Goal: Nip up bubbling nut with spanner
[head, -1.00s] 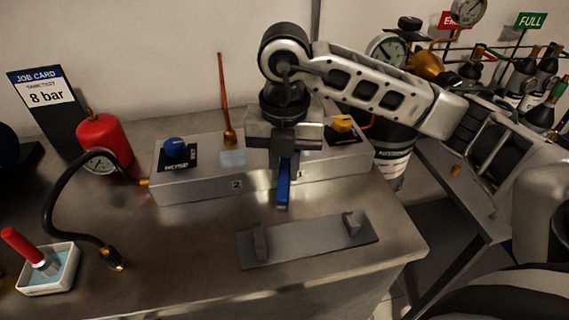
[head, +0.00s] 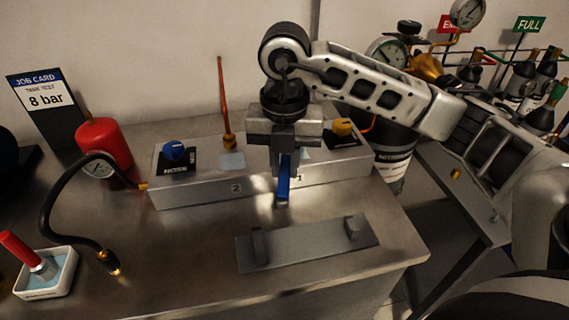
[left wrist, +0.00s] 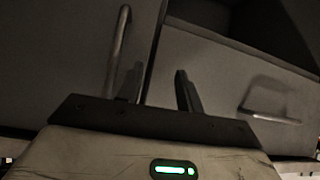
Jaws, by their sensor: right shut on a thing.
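My right gripper (head: 284,165) is shut on a blue spanner (head: 283,188), which hangs downward in front of the grey block, near the label 1. The spanner's working end is small, and I cannot tell whether it touches anything. A brass nut (head: 229,141) sits at the foot of a thin orange-red tube on the block (head: 200,192), left of the gripper, above the label 2. I see no bubbles on it. Any fitting behind the right gripper is hidden. In the left wrist view my left gripper (left wrist: 160,85) is open and empty, facing cabinet fronts.
A dark plate with two posts (head: 305,245) lies in front on the steel bench. A red cylinder (head: 103,142), a black hose (head: 48,205) and a white tray (head: 50,283) with a red-handled brush stand at left.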

